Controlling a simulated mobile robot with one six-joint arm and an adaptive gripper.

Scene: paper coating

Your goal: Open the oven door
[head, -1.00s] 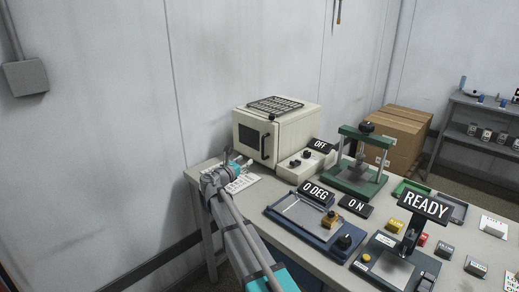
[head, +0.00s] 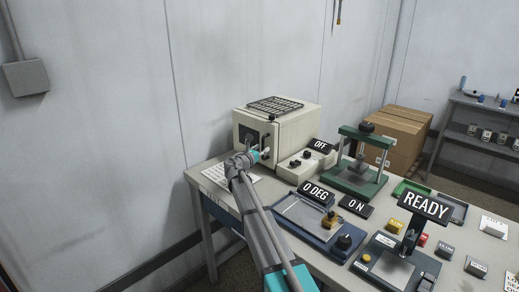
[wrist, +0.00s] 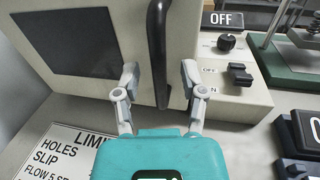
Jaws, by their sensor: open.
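The oven (head: 290,128) is a cream box on the table, with a wire rack on top. Its door, with a dark window (wrist: 75,42), looks closed. The black vertical door handle (wrist: 157,45) is at the door's right side in the wrist view. My gripper (wrist: 160,75) is open, with one grey finger left and one right of the handle's lower part. I cannot tell how deep the handle sits between the fingers. In the head view my gripper (head: 264,146) is in front of the oven and partly hides the door and handle.
The control box with knobs (wrist: 230,75) and an OFF sign (wrist: 227,19) stands right of the oven. A printed sheet (wrist: 65,150) lies on the table below the door. A green press (head: 358,165) and a blue-framed device (head: 305,222) are further right.

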